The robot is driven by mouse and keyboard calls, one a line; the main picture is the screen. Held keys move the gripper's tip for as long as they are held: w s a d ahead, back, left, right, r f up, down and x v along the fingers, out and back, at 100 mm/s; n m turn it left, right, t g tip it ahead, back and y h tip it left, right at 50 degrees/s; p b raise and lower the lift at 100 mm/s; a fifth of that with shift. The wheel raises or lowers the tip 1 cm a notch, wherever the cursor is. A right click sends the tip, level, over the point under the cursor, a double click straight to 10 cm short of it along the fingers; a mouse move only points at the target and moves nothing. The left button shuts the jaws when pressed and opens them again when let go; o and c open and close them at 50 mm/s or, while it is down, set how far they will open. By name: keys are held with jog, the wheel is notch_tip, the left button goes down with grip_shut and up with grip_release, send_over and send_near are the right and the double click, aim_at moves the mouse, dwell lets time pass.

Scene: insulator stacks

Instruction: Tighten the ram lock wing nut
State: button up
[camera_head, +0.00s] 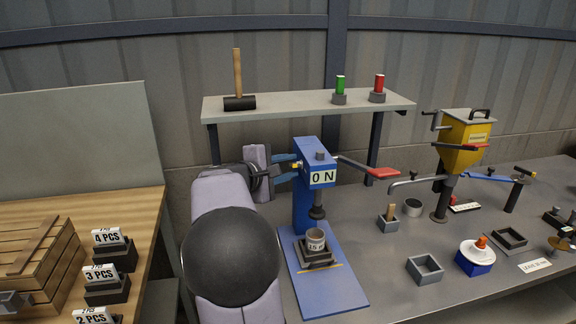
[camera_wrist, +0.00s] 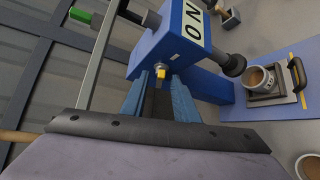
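The blue press (camera_head: 306,215) stands on a blue base plate, with a "0 N" label on its head. A small brass-yellow piece, which looks like the ram lock wing nut (camera_wrist: 161,72), sits on the head's side facing my gripper. My gripper (camera_head: 295,167) is beside the press head. Its blue fingers are apart, one on either side of the brass piece in the wrist view (camera_wrist: 158,82). The tips are close to it; I cannot tell whether they touch. In the head view the nut is mostly hidden by the fingers.
Under the ram (camera_head: 317,205) a labelled cup (camera_head: 316,240) stands in a dark holder. A red-handled lever (camera_head: 383,173) sticks out to the right. A shelf (camera_head: 300,105) with a mallet (camera_head: 239,100) is above. A yellow hopper (camera_head: 466,140) stands right.

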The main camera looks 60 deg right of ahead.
grip_shut()
jog(key=shift+f+b, duration=0.15)
jog(key=shift+b, duration=0.25)
jog(key=b, duration=0.4)
jog(key=shift+f+m+h+b, duration=0.25)
jog(key=shift+m+h+b, duration=0.05)
jog(key=shift+b, duration=0.1)
jog(key=m+h+b, duration=0.2)
jog(key=b, duration=1.2)
jog(key=shift+f+t, duration=0.2)
jog(key=shift+t, duration=0.1)
jog(key=shift+r+m+h+b, duration=0.3)
jog(key=shift+h+b, duration=0.1)
jog(key=shift+b, duration=0.65)
jog(key=shift+a, duration=0.1)
